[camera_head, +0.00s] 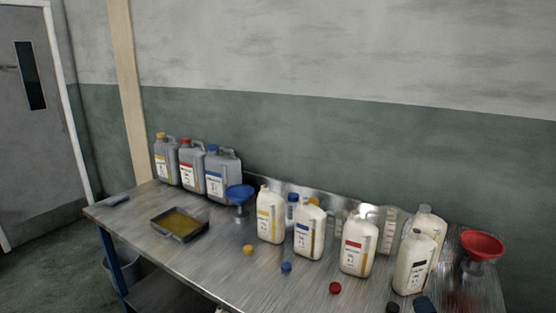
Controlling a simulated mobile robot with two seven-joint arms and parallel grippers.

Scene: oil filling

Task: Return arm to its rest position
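Neither of my grippers can be made out in the head view. Small dark shapes at the bottom edge are cut off, and I cannot tell what they are. The metal table (215,262) runs across the view. White jugs with a yellow label (270,215), a blue label (309,230) and a red label (358,246) stand upright on it. A white jug with a dark label (413,263) stands further right.
Three grey canisters (192,165) stand at the back left. A blue funnel (239,195), a shallow oil tray (180,225) and a red funnel (482,246) are on the table. Loose yellow (248,250), blue (286,267) and red (335,288) caps lie in front of the jugs.

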